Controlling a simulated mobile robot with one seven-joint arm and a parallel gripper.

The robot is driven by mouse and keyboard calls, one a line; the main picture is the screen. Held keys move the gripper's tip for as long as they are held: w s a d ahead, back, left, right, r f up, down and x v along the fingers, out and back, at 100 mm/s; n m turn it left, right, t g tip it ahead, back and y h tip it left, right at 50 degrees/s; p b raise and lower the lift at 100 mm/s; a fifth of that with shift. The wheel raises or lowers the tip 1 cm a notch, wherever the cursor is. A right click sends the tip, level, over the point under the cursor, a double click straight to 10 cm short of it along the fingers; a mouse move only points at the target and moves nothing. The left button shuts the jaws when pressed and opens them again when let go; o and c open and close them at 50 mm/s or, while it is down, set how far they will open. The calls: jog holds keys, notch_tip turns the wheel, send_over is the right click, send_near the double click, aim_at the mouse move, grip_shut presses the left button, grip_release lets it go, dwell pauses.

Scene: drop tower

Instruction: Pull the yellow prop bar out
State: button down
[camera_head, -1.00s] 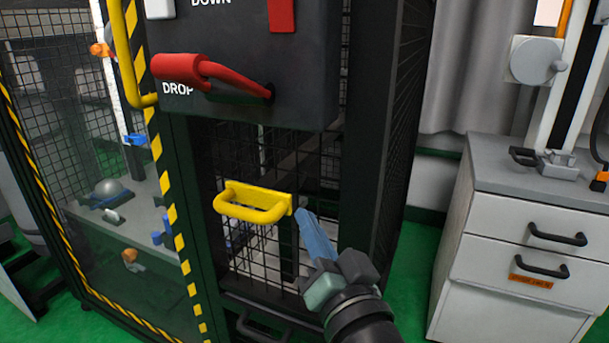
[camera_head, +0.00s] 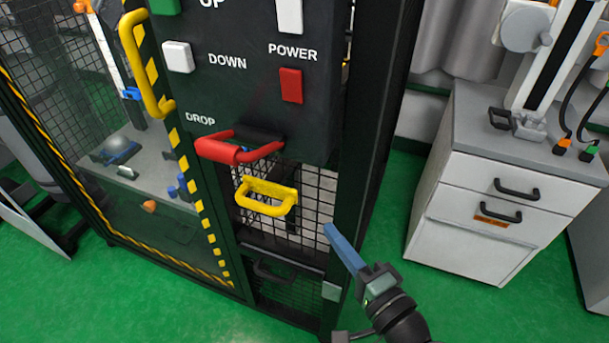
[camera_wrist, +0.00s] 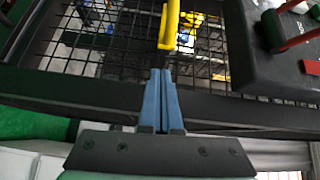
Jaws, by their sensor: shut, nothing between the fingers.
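The yellow prop bar (camera_head: 267,196) is a U-shaped handle on a yellow plate at the mesh front of the tower, below the control box. It also shows in the wrist view (camera_wrist: 170,28), beyond my fingertips near the top middle. My gripper (camera_head: 329,229) has blue fingers and is to the right of the bar in the head view, apart from it. In the wrist view the fingers (camera_wrist: 161,72) lie side by side, shut and empty, close in front of the dark frame post.
A red DROP lever (camera_head: 222,149) sits just above the bar on the dark control box (camera_head: 240,75). A yellow door handle (camera_head: 142,62) is at left. A dark handle (camera_head: 272,272) is below. A white drawer cabinet (camera_head: 480,220) stands right; green floor lies between.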

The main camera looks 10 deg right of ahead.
jog(key=shift+s+d+r+m+p, duration=0.2)
jog(key=shift+s+m+p, duration=0.1)
jog(key=shift+s+m, duration=0.1)
jog(key=shift+w+a, duration=0.1)
jog(key=x, duration=1)
jog(key=shift+r, duration=0.1)
